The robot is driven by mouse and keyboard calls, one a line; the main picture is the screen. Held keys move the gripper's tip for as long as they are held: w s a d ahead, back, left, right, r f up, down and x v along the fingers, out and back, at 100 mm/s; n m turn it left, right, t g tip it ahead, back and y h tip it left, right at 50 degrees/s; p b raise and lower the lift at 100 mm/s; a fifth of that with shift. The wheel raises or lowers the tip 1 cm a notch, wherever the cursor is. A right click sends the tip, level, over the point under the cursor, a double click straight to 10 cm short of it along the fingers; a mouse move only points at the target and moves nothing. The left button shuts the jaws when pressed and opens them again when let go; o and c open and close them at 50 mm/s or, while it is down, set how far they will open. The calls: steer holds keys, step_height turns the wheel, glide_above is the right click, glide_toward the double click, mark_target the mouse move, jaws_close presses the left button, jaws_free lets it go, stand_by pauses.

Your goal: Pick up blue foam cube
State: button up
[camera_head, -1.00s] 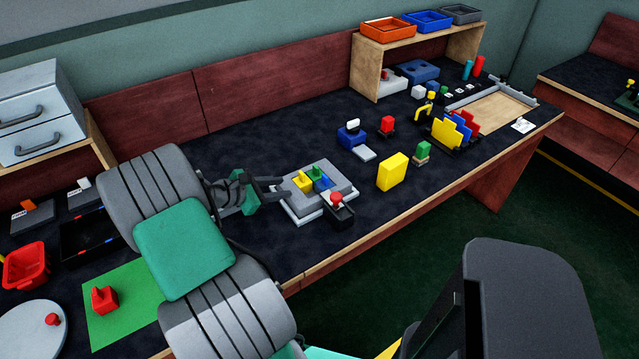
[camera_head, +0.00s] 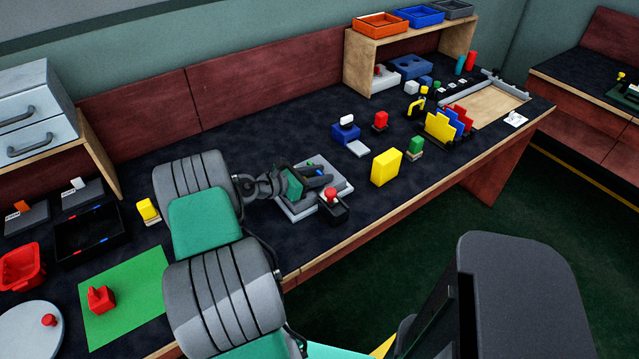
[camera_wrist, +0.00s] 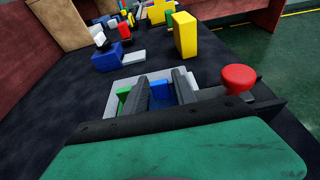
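A light grey stepped fixture (camera_head: 292,211) sits on the dark bench. It holds a blue foam piece (camera_wrist: 161,91) and a green piece (camera_wrist: 123,93). My gripper (camera_wrist: 161,78) is over the fixture with its two fingers apart. In the wrist view the blue piece shows in the gap between the fingers, and the green piece is outside the left finger. I cannot tell whether either finger touches the blue piece. In the head view my gripper (camera_head: 322,179) hides most of the fixture's middle.
A red button on a dark box (camera_head: 331,197) stands close to the fixture's right side. A yellow block (camera_head: 386,167) stands further right. A blue holder (camera_head: 345,133) with a grey plate is behind. The bench's front edge is near; dark surface left of the fixture is clear.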

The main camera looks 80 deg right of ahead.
steer(key=shift+c, duration=0.4)
jaws_close()
steer(key=shift+r, duration=0.15)
